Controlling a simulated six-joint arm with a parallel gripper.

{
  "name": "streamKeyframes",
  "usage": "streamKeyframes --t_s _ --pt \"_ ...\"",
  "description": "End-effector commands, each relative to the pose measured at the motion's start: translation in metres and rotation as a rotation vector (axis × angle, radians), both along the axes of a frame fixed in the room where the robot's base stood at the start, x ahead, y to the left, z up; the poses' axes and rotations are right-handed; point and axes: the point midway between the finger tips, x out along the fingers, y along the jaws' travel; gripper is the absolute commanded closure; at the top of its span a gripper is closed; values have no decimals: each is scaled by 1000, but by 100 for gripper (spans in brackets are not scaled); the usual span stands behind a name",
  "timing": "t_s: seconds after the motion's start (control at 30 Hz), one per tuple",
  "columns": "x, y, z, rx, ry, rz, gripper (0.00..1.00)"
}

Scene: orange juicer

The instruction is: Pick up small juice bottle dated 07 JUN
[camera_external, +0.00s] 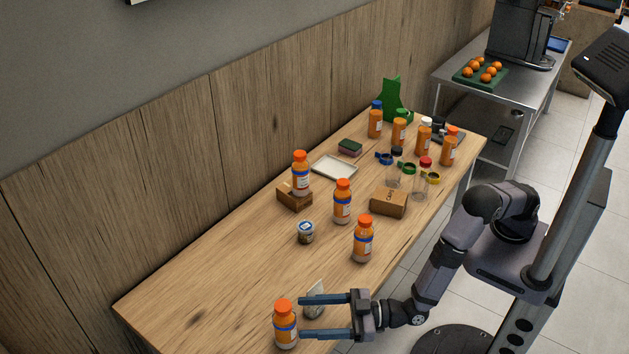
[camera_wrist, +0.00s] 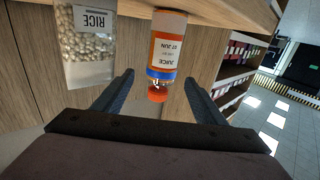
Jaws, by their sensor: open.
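A small orange juice bottle (camera_external: 286,330) with an orange cap and a blue neck band stands near the front edge of the table. In the wrist view the bottle (camera_wrist: 166,50) appears inverted, and its white label reads JUICE and what looks like 07 JUN. My gripper (camera_external: 303,318) is open and empty, level with the bottle. Its fingers point at the bottle, one to either side in the wrist view. The bottle sits at or just beyond the fingertips; I cannot tell whether they touch it.
A clear RICE container (camera_wrist: 86,45) stands beside the bottle, partly hidden by my upper finger in the external view. The table's left part (camera_external: 200,300) is clear.

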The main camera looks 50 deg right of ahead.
Motion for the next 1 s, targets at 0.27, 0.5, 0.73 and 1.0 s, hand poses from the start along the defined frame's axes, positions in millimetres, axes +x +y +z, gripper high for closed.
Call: streamKeyframes --t_s 0.27,0.5,0.73,1.0 --pt "21 20 5 1 -1 -2 35" --pt "34 30 3 -1 1 -1 35" --pt "35 31 3 0 0 0 35" --pt "35 31 3 0 0 0 88"
